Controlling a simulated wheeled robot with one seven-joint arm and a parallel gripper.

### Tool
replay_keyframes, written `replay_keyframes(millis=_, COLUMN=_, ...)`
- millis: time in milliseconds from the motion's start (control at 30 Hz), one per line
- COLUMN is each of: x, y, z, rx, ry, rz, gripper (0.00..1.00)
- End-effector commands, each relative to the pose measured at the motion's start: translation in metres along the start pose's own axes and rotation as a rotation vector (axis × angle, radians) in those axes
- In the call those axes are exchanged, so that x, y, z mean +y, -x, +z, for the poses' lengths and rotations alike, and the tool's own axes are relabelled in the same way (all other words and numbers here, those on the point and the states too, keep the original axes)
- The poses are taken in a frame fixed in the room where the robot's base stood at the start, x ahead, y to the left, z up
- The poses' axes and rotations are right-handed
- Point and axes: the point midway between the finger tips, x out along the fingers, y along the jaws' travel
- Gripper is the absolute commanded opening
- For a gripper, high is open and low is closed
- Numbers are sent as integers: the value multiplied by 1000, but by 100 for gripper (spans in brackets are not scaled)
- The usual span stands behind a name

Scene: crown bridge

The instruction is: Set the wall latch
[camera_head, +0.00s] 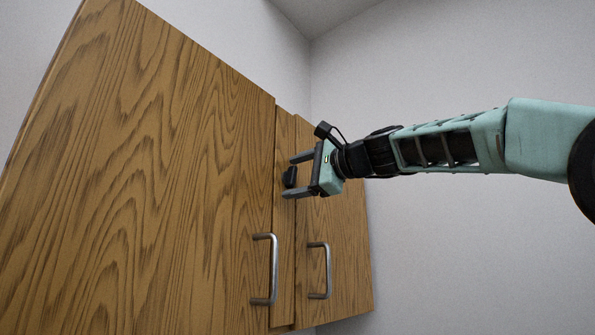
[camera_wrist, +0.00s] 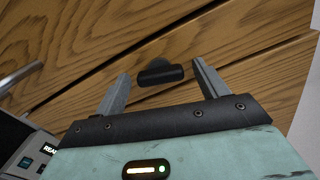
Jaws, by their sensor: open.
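The wall latch is a small black knob (camera_head: 289,177) on the wooden strip between the two cabinet doors. In the wrist view the black knob (camera_wrist: 161,75) shows as a short dark bar in front of a rounded base. My gripper (camera_head: 287,177) is open, with its two grey fingers pointing at the cabinet front, one above and one below the knob. In the wrist view my gripper (camera_wrist: 156,84) has one finger on each side of the knob, with a gap to both. I cannot tell how deep the knob sits between the fingers.
A large wooden door (camera_head: 150,170) fills the left, with a metal handle (camera_head: 272,270). A second door (camera_head: 340,245) with its own metal handle (camera_head: 326,270) is to the right. Both look shut. The grey wall (camera_head: 470,260) on the right is bare.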

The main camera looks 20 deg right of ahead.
Motion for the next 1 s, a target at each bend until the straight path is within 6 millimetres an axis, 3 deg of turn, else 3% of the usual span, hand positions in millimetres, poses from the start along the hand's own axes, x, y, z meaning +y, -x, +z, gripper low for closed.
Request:
replay_keyframes(millis=267, x=0, y=-1, z=0, rx=0, ry=0, rz=0, gripper=70)
replay_keyframes(millis=400, x=0, y=-1, z=0, rx=0, ry=0, rz=0, gripper=31)
replay_keyframes(millis=433, x=0, y=-1, z=0, rx=0, ry=0, rz=0, gripper=28)
replay_keyframes(millis=567, x=2, y=-1, z=-1, rx=0, ry=14, rz=0, gripper=28)
replay_keyframes(millis=833, x=3, y=-1, z=-1, rx=0, ry=256, rz=0, gripper=28)
replay_keyframes(millis=1000, x=1, y=-1, z=0, rx=0, ry=276, rz=1, gripper=28)
